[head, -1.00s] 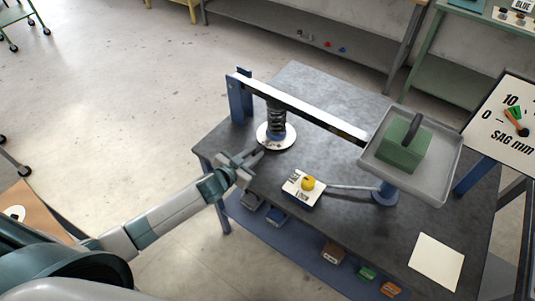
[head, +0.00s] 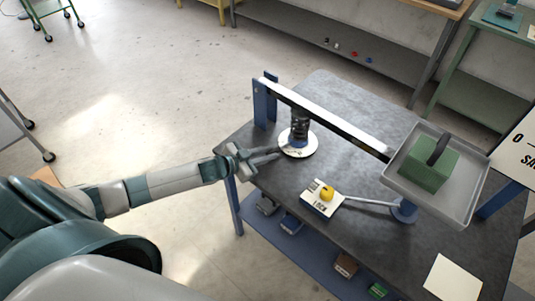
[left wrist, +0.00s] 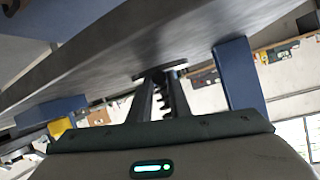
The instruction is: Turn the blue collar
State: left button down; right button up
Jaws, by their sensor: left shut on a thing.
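The dark spring (head: 300,125) stands upright on a round white plate (head: 303,152) under the lever beam. A small patch of the blue collar (head: 296,147) shows low on the spring; the rest is hidden. My left gripper (head: 283,151) reaches in from the left, low over the table's edge, with its fingertips at the collar. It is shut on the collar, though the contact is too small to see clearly. In the left wrist view the two fingers (left wrist: 163,88) point away, and their tips are hard to make out. My right gripper is not in view.
The long beam (head: 325,118) runs from a blue post (head: 264,104) to a grey tray (head: 465,205) with a green weight (head: 428,167). A white block with a yellow knob (head: 327,193) and a rod lie on the dark table (head: 350,92). The sag board (head: 518,140) is partly cut off.

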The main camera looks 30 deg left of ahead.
pick_arm(q)
jog(key=c, duration=1.6)
grip_release()
jog(key=shift+c, duration=0.2)
jog(key=shift+s, duration=0.1)
jog(key=shift+s+a+r, duration=0.1)
jog(key=shift+s+a, duration=0.15)
jog(key=shift+s, duration=0.15)
jog(key=b+v, duration=0.3)
jog(key=v, duration=1.3)
jog(key=shift+r, duration=0.2)
jog(key=shift+s, duration=0.1)
jog(key=shift+d+f, duration=0.1)
jog(key=shift+d, duration=0.05)
